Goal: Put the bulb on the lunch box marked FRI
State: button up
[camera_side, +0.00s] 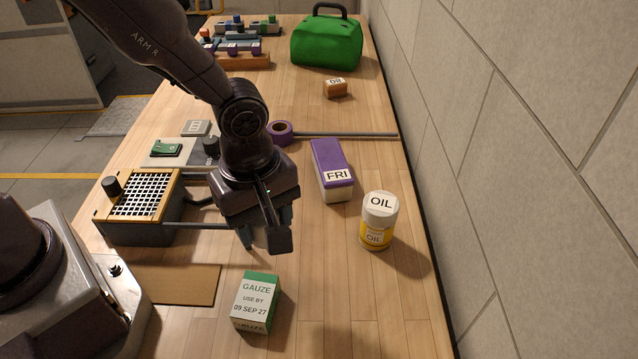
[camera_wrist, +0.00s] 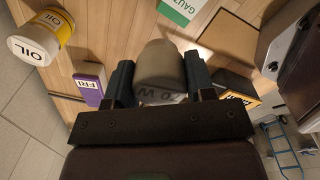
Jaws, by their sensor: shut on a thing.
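My gripper (camera_side: 264,232) hangs above the table, left of and nearer the camera than the lunch box. In the wrist view its jaws (camera_wrist: 159,82) are shut on the bulb (camera_wrist: 160,64), a beige dome with a white printed band, only partly readable. In the side view the bulb is hidden behind my gripper. The lunch box marked FRI (camera_side: 331,168) has a purple lid and pale body and stands upright on the table. It also shows at the left of the wrist view (camera_wrist: 89,84), apart from the bulb. Its lid is bare.
A yellow and white OIL jar (camera_side: 379,222) stands close right of the lunch box. A GAUZE box (camera_side: 256,301) stands in front. A purple tape roll (camera_side: 281,131) and rod lie behind. A grille-topped box (camera_side: 143,205) is left. The wall borders the right edge.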

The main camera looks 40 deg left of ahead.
jog(key=w+a+r, duration=0.5)
jog(key=w+a, duration=0.5)
jog(key=a, duration=0.1)
jog(key=m, duration=0.1)
send_over(332, 168)
jog(key=f, duration=0.8)
jog(key=shift+s+f, duration=0.25)
jog(key=shift+f, duration=0.15)
jog(key=shift+w+f, duration=0.2)
jog(key=shift+f, duration=1.55)
jog(key=shift+f, duration=0.15)
jog(key=o, duration=0.9)
